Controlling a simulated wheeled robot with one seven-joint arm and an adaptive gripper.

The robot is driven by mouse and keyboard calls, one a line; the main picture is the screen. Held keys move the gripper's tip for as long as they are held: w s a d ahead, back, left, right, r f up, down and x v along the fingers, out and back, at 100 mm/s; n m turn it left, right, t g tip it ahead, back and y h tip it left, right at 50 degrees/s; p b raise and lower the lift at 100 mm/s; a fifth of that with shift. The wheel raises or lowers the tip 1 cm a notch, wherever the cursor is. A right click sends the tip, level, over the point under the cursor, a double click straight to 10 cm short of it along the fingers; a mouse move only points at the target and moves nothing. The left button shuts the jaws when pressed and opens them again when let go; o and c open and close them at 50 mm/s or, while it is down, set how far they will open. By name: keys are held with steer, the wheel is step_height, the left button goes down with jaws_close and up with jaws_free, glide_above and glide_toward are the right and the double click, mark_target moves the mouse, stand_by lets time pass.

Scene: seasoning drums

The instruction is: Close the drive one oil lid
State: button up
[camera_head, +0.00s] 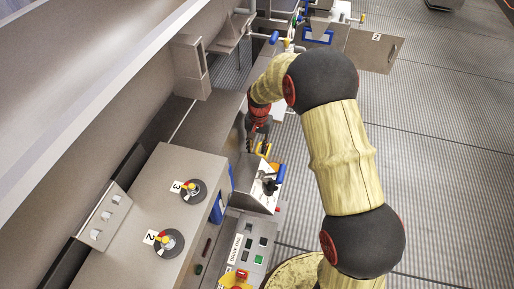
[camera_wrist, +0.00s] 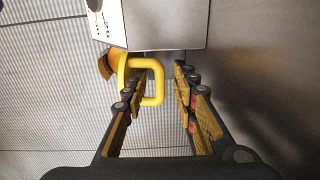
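A yellow loop handle (camera_wrist: 156,84) sits at the edge of a grey metal box (camera_wrist: 165,25) in the wrist view. I take it to belong to the oil lid, but the lid's position is not clear. My gripper (camera_wrist: 158,92) is open, with one finger on each side of the loop; I cannot tell whether either touches it. In the head view my gripper (camera_head: 258,142) points down at the yellow piece (camera_head: 264,150), beside the grey box (camera_head: 258,190). My arm and fingers partly hide this spot.
A control panel (camera_head: 256,243) labelled "DRIVE ONE" stands in front of the box. A lever with a blue end (camera_head: 281,174) is close to the gripper. A cabinet (camera_head: 190,160) with round knobs is at left. The gridded floor at right is open.

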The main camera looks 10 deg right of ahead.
steer(key=c, duration=0.3)
steer(key=c, duration=0.4)
jaws_close()
stand_by(0.3)
